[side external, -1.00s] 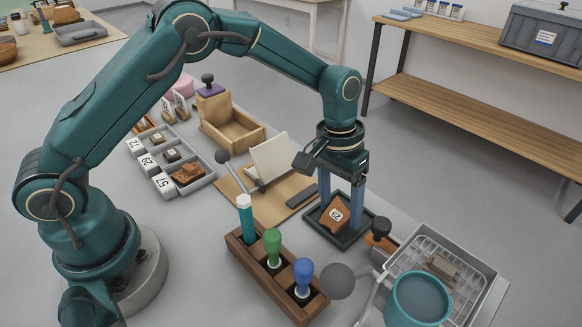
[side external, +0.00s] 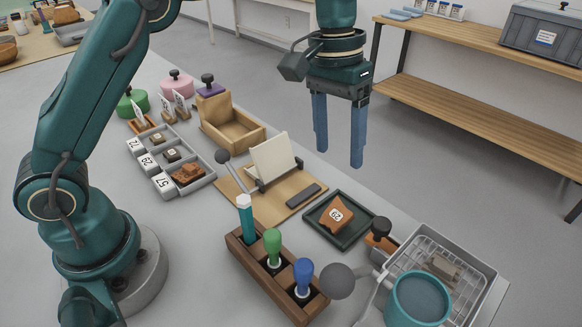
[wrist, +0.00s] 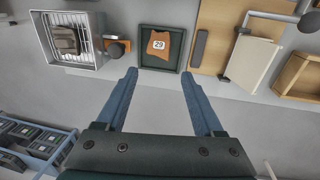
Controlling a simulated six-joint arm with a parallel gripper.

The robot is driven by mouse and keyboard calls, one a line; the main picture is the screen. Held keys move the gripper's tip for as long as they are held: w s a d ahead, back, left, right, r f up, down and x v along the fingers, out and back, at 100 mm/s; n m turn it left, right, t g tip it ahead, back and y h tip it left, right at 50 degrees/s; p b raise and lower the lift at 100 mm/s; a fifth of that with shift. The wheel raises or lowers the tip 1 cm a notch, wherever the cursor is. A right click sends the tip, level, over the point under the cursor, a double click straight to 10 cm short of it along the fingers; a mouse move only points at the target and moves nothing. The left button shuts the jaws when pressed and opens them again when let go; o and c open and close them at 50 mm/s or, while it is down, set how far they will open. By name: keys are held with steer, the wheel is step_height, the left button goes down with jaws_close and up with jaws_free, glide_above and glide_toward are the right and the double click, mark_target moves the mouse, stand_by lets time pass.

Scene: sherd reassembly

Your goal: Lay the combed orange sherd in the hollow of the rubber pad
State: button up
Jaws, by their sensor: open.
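The orange sherd (side external: 336,214), with a white label reading 29, lies in the dark green square pad (side external: 318,227). It rests inside the pad's raised rim. In the wrist view the sherd (wrist: 160,52) lies inside the pad (wrist: 146,65), towards its upper middle. My gripper (side external: 339,158) is open and empty, high above the table and well clear of the sherd. In the wrist view my gripper's two blue fingers (wrist: 158,74) are wide apart with nothing between them. Combing on the sherd is too small to make out.
A wire-basket tray (side external: 470,285) with a grey sherd and a teal cup (side external: 418,298) stand right of the pad. A black-knobbed stamp (side external: 381,230) is close beside the pad. A wooden tool rack (side external: 262,270) stands in front, and a board with a cream panel (side external: 274,160) behind.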

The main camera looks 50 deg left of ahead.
steer(key=s+a+r+t, duration=0.2)
steer(key=s+a+r, duration=0.3)
steer(key=s+r, duration=0.15)
steer(key=s+a+f+t, duration=0.1)
steer(key=s+a+f, duration=0.1)
steer(key=s, duration=0.3)
steer(key=s+a+f+t+y, duration=0.1)
steer(key=s+a+f+t, duration=0.1)
steer(key=s, duration=0.4)
steer(key=shift+s+f+y, duration=0.2)
steer(key=shift+f+y, duration=0.1)
